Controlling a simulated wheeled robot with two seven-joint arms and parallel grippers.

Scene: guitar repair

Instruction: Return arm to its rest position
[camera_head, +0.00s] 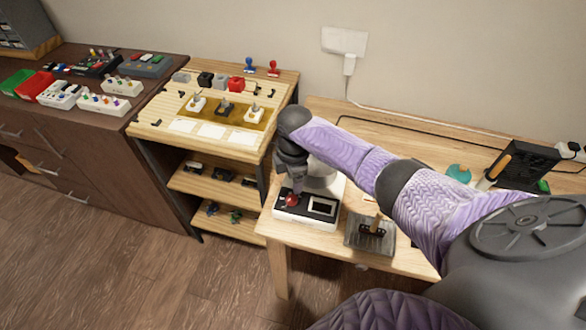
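My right arm comes in from the right in a purple sleeve and reaches over the light wooden workbench (268,222). Its dark gripper (295,185) points down just above a white and black device (322,208). The device has a red button (291,200) and a small screen. The fingertips are close to the red button, but I cannot tell whether they touch it. The fingers are too small and dark to tell open from shut. The arm hides part of the device's back. My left gripper is not in view.
A grey tray (358,243) with a small part stands right of the device. A soldering station (525,165) stands at the back right. A wooden shelf (150,130) with switches and stamps, and a dark cabinet (110,175) with pedals, stand to the left. The floor in front is clear.

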